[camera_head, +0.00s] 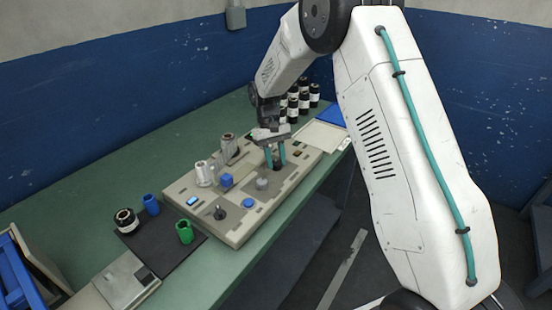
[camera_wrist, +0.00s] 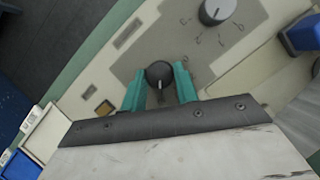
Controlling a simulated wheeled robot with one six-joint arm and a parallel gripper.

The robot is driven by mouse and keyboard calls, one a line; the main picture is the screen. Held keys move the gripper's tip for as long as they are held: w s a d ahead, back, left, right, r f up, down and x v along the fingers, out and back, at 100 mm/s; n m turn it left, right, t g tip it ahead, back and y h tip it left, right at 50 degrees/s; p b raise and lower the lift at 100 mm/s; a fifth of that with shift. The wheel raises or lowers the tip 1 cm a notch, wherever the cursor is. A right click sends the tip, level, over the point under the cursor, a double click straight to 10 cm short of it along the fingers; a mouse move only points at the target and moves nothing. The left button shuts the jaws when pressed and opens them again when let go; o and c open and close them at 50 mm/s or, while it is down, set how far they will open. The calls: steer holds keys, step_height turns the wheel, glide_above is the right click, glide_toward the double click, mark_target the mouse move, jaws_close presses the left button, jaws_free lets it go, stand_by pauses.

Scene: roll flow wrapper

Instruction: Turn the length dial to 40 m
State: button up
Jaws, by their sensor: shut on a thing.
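The machine's cream panel (camera_head: 236,236) lies on the green bench. In the wrist view, my gripper (camera_wrist: 160,84) has its two teal fingers on either side of a small black dial (camera_wrist: 159,73), shut on it. The dial's pale pointer line runs up and down in the picture, and I cannot read a number for it. In the head view, my gripper (camera_head: 275,160) points down at the panel's far part, and its fingers mostly hide this dial. A larger grey dial (camera_wrist: 214,11) with marks around it is beside it; it also shows in the head view (camera_head: 262,183).
A blue block (camera_head: 226,180), a white roll (camera_head: 204,174) and a black knob (camera_head: 220,213) stand up from the panel. Dark rolls (camera_head: 304,101) are behind my gripper. A black mat with blue and green cylinders (camera_head: 184,232) lies to the left.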

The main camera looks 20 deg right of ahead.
steer(key=shift+w, duration=0.1)
stand_by(0.3)
steer(key=o, duration=1)
steer(key=v, duration=0.8)
steer(key=shift+f, duration=0.1)
